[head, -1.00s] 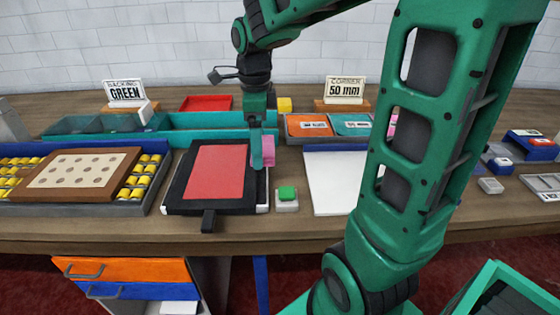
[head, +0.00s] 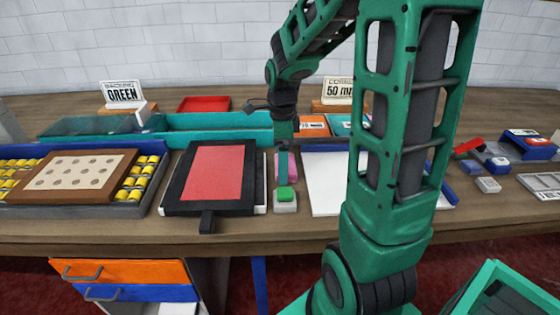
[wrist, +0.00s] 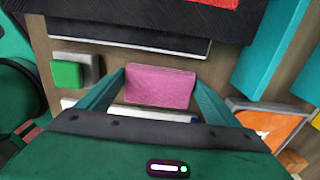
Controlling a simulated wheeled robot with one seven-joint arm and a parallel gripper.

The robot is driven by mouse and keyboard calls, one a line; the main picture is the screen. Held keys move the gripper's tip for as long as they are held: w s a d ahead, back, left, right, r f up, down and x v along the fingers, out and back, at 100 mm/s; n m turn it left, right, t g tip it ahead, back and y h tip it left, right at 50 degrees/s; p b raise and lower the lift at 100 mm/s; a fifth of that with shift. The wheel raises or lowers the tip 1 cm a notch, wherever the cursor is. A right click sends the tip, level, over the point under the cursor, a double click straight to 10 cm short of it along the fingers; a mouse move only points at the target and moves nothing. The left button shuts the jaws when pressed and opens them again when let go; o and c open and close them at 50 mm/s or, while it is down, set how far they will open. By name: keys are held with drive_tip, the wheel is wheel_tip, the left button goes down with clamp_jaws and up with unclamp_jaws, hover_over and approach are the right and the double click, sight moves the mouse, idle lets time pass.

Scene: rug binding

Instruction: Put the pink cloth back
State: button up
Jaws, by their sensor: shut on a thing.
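The pink cloth (wrist: 160,87) is a small folded-looking pink block between the two fingers of my gripper (wrist: 160,92) in the wrist view. My gripper is shut on it. In the head view the pink cloth (head: 291,167) shows partly behind my gripper (head: 283,165), just behind the green button and to the right of the black-framed red panel. From these views I cannot tell whether the cloth touches the table.
The green button (head: 286,196) sits close in front. The black-framed red panel (head: 215,172) lies to the left, a white board (head: 330,185) to the right. Behind are a teal tray (head: 220,138) and an orange bin (head: 312,127).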

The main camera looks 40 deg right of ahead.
drive_tip(key=shift+f, duration=0.1)
drive_tip(key=o, duration=1)
wheel_tip(320, 180, up, 11)
drive_tip(key=s+f+n, duration=0.1)
drive_tip(key=s+n, duration=0.5)
drive_tip(key=s, duration=0.1)
drive_tip(key=s+f+n, duration=0.2)
drive_tip(key=s+n, duration=0.4)
drive_tip(key=s, duration=0.1)
drive_tip(key=s+f+n, duration=0.2)
drive_tip(key=s+n, duration=0.4)
drive_tip(key=s, duration=0.1)
drive_tip(key=shift+s+d, duration=0.15)
drive_tip(key=shift+s, duration=0.05)
